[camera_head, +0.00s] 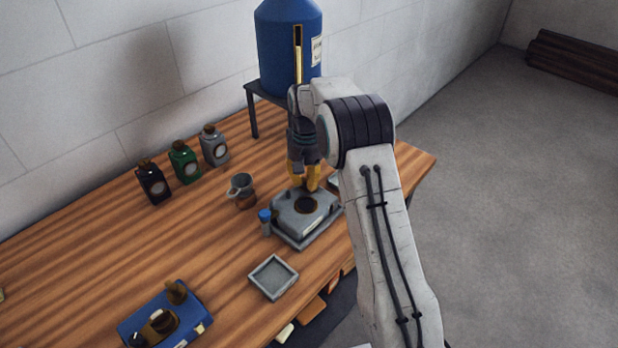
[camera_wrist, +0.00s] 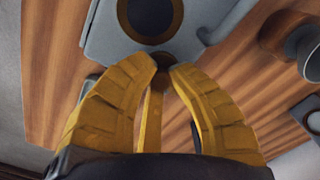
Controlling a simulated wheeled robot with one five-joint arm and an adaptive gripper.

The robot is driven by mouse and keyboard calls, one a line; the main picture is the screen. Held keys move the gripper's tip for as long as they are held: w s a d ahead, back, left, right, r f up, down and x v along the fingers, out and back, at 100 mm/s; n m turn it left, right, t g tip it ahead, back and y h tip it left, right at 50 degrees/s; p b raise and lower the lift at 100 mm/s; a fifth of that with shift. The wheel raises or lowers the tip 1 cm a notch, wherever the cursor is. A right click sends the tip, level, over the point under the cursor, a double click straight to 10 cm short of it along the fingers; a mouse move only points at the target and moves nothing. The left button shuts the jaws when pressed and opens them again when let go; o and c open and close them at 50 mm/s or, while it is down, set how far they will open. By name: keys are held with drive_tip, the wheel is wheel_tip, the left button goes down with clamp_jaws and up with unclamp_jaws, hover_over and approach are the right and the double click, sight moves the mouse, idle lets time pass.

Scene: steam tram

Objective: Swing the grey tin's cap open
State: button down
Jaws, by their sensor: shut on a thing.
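A small grey tin (camera_head: 214,148) with a brownish cap (camera_head: 209,130) stands upright at the back of the table, in a row with two others. My gripper (camera_head: 303,188) is apart from it, to its right, over a grey box-shaped body (camera_head: 300,222) with a round, dark, brown-rimmed opening. In the wrist view, this opening (camera_wrist: 150,15) lies just beyond my fingertips (camera_wrist: 163,64). My fingers are closed on a thin brass-coloured piece (camera_wrist: 153,112), seen as a narrow strip between them. Whether this piece joins the grey body is hidden.
Green (camera_head: 184,163) and black (camera_head: 152,185) tins stand beside the grey tin. A metal mug (camera_head: 241,192) and small blue-topped item (camera_head: 265,217) are left of my gripper. A square tray (camera_head: 273,278), blue box (camera_head: 150,318) and blue tank (camera_head: 280,50) are nearby.

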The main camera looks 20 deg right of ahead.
drive_tip(key=m, duration=0.2)
drive_tip(key=a+m, duration=0.1)
drive_tip(key=m, duration=0.1)
drive_tip(key=shift+w+a+p, duration=0.1)
drive_tip(key=shift+a+p, duration=0.05)
drive_tip(key=shift+p, duration=0.15)
drive_tip(key=shift+w+a+f+m+p, duration=0.15)
drive_tip(key=shift+a+m+p, duration=0.1)
drive_tip(key=shift+m, duration=0.95)
drive_tip(key=shift+w+a+r+m+p, duration=0.1)
drive_tip(key=shift+a+m+p, duration=0.1)
drive_tip(key=shift+m, duration=1)
drive_tip(key=c, duration=1.1)
unclamp_jaws()
drive_tip(key=shift+c, duration=0.2)
drive_tip(key=shift+w, duration=0.1)
wheel_tip(320, 180, up, 12)
drive_tip(key=shift+o, duration=0.3)
